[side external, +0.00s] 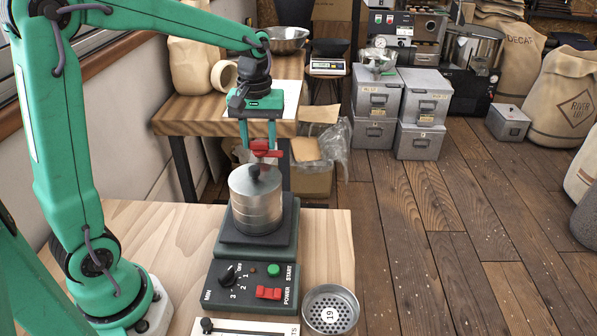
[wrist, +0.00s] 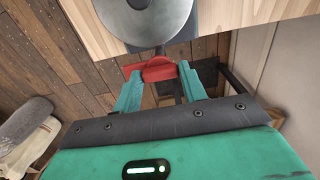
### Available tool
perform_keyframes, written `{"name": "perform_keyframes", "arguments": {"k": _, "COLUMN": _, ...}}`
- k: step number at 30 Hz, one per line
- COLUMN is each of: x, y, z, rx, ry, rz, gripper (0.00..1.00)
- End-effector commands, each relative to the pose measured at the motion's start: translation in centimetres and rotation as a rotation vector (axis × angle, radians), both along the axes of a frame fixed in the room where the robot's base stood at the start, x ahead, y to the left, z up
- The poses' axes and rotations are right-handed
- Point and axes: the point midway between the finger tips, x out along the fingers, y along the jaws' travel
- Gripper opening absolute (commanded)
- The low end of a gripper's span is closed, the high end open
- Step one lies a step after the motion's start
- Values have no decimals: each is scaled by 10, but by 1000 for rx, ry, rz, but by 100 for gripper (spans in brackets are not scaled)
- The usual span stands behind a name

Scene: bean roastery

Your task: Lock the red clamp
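The red clamp (side external: 265,151) is at the back of a steel canister (side external: 256,204) with a black knob, on a dark green machine. In the wrist view the red clamp (wrist: 153,70) lies crosswise at my fingertips, by the edge of the round lid (wrist: 145,16). My gripper (side external: 263,158) points down over the clamp from behind the canister. Its two teal fingers stand apart, one to each side of the clamp; the gripper also shows in the wrist view (wrist: 160,76). I cannot tell whether either finger touches the clamp.
The machine's control panel (side external: 250,283) has a dial, a green button and a red switch. A perforated steel cup (side external: 330,311) stands to its right. A second table (side external: 200,112) is behind, with a cardboard box (side external: 310,179) nearby. Open floor lies to the right.

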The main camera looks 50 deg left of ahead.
Motion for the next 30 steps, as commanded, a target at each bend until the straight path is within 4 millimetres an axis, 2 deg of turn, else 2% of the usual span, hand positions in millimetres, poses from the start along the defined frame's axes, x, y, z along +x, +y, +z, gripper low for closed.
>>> {"name": "perform_keyframes", "arguments": {"k": 10, "x": 0, "y": 0, "z": 0, "rx": 0, "ry": 0, "rz": -18, "gripper": 19}}
{"name": "perform_keyframes", "arguments": {"k": 17, "x": 0, "y": 0, "z": 1, "rx": 0, "ry": 0, "rz": -96, "gripper": 19}}
{"name": "perform_keyframes", "arguments": {"k": 30, "x": 0, "y": 0, "z": 1, "rx": 0, "ry": 0, "rz": -441, "gripper": 19}}
